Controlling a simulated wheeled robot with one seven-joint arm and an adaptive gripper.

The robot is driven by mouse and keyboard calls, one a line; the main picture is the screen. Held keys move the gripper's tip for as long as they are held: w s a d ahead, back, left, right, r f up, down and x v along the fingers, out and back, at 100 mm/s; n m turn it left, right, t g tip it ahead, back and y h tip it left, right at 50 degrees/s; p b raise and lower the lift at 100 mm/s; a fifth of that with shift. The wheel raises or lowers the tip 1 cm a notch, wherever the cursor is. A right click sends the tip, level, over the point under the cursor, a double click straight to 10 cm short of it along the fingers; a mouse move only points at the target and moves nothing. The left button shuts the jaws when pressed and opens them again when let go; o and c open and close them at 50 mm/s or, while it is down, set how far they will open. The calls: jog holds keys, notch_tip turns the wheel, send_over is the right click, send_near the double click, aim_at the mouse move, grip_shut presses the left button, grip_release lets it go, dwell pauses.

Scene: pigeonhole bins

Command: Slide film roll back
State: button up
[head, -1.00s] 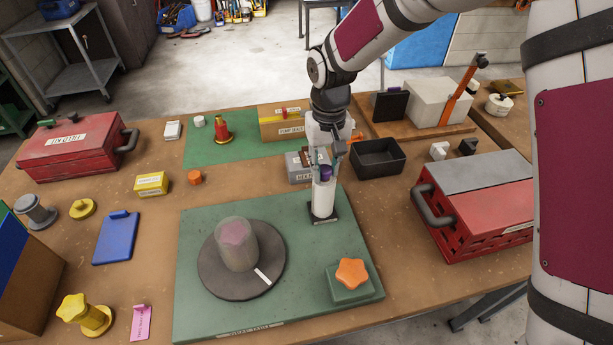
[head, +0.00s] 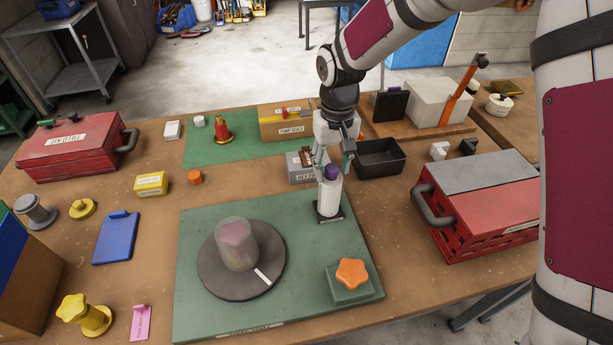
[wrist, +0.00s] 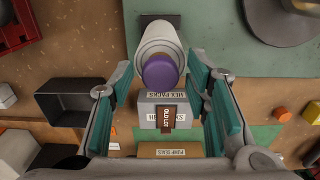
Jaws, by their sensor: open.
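A white upright cylinder (head: 330,199) with a purple top (head: 332,172) stands on a dark square base at the back right of the green mat. It is the likeliest film roll, though no label on it is readable. My gripper (head: 334,160) is at its upper end, pointing down and slightly behind it. In the wrist view, the purple top (wrist: 161,71) and white body (wrist: 159,37) lie between the spread teal-padded fingers. Gaps show on both sides, so my gripper (wrist: 160,78) is open and holds nothing.
A grey label box (head: 300,168) stands just behind the gripper, and a black open bin (head: 379,158) at its right. A turntable (head: 215,279) with a clear-covered pink piece and an orange knob (head: 351,273) are in front. A red crate (head: 478,210) stands right.

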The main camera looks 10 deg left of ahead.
notch_tip(320, 180, up, 6)
jog(key=shift+f+p, duration=0.1)
jog(key=shift+p, duration=0.5)
jog(key=shift+r, duration=0.2)
notch_tip(320, 180, up, 11)
jog(key=s+d+r+m+t, duration=0.1)
jog(key=s+d+r, duration=0.3)
jog(key=d+r, duration=0.3)
jog(key=s+d+m+t, duration=0.4)
jog(key=s+d, duration=1.4)
jog(key=s, duration=0.2)
jog(key=shift+s+d+r+t, duration=0.2)
jog(key=shift+t, duration=0.1)
